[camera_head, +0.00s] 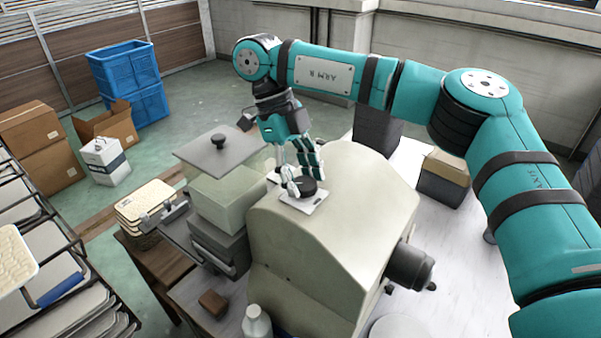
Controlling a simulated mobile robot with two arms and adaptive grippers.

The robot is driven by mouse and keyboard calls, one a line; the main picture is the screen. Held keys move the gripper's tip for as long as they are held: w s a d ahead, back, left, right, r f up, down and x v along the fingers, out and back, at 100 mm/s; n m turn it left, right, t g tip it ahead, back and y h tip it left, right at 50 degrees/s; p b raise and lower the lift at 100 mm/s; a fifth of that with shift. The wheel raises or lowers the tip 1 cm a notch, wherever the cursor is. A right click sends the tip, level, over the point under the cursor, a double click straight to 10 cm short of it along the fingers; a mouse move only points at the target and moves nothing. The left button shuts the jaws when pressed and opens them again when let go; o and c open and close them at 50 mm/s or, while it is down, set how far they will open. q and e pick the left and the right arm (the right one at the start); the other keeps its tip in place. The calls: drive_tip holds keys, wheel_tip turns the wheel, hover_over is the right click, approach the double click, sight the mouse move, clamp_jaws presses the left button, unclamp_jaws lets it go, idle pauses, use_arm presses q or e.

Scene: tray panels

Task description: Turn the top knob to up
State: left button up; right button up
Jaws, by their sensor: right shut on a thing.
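A beige machine housing (345,225) with a sloped top stands on the table. A small white plate (310,203) is on that top, with a dark round knob (311,187) on it. My right gripper (298,186) reaches down from above and is shut on this knob, its fingers hiding part of it. The direction the knob points cannot be made out. My left gripper is not in view.
A grey panel with a black round handle (219,142) is left of my gripper, above a pale box (232,192). A black cylinder (408,265) sticks out from the housing's right side. A white bottle (256,322) stands in front. Blue crates (128,75) are at the back left.

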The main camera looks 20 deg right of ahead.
drive_tip(key=m, duration=0.2)
drive_tip(key=m+y, duration=0.1)
drive_tip(key=shift+w+d+m+y+b, duration=0.1)
drive_tip(key=shift+d+m+y+b, duration=0.05)
drive_tip(key=shift+m+y+b, duration=0.2)
drive_tip(key=m, duration=0.2)
drive_tip(key=m+y+b, duration=0.1)
drive_tip(key=m, duration=0.1)
drive_tip(key=shift+d+m+g+y, duration=0.15)
drive_tip(key=shift+m+g+y, duration=0.1)
drive_tip(key=shift+m+g, duration=0.1)
drive_tip(key=o, duration=1.2)
